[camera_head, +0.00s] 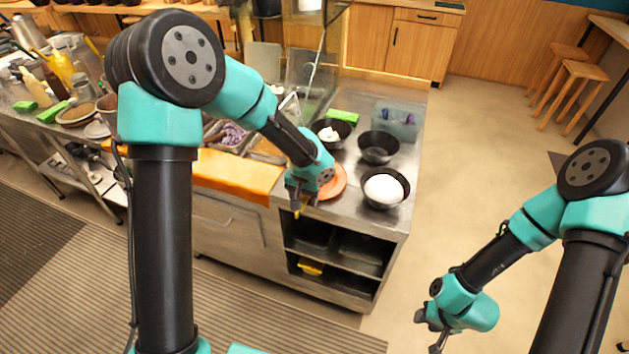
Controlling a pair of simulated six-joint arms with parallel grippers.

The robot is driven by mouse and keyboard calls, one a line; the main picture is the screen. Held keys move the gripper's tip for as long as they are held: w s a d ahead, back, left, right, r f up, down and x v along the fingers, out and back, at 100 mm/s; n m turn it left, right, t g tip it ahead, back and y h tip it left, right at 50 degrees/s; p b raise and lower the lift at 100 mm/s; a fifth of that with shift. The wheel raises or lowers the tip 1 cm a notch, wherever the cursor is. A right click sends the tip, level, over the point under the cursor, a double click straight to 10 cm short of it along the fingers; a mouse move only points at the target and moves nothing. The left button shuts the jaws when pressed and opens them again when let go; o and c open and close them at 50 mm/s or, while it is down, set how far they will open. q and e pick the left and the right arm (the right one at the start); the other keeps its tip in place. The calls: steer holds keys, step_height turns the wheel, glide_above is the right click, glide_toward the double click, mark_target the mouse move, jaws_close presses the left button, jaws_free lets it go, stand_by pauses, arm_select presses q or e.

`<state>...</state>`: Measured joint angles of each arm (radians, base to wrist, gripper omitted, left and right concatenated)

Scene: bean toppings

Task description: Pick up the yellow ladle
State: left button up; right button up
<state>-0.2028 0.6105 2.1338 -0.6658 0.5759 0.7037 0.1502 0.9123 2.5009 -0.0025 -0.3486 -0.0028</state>
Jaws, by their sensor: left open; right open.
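My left gripper (294,205) is at the front edge of the steel counter, over an orange plate (331,183) that it partly covers. A small yellow piece (298,211) shows at its fingertips; it may be the handle of the yellow ladle, but most of it is hidden and I cannot tell whether the fingers touch it. The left gripper is open. My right gripper (432,330) is open and empty over the floor at the lower right, away from the counter.
A black bowl with white contents (384,188), an empty dark bowl (378,148) and a third bowl (331,132) stand on the counter. A clear bin (397,120) is behind them. Topping trays (229,136) and an orange board (236,174) are to the left. Open shelves (333,250) lie below.

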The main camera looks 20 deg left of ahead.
arm_select(q)
steer(key=shift+f, duration=0.25)
steer(key=shift+c, duration=0.4)
jaws_close()
stand_by(0.4)
steer(key=shift+r, duration=0.85)
steer(key=shift+s+d+r, duration=0.1)
steer(key=shift+s+r, duration=0.1)
steer(key=shift+r, duration=0.3)
steer(key=shift+s+d+r, duration=0.1)
steer(key=shift+s+r, duration=0.1)
steer(key=shift+r, duration=0.3)
steer(key=s+d, duration=0.2)
steer(key=s, duration=0.5)
steer(key=s+d+r, duration=0.1)
steer(key=s+d, duration=0.1)
steer(key=s, duration=0.5)
steer(key=shift+s+d+r, duration=0.15)
steer(key=shift+s+d, duration=0.05)
steer(key=shift+d, duration=0.1)
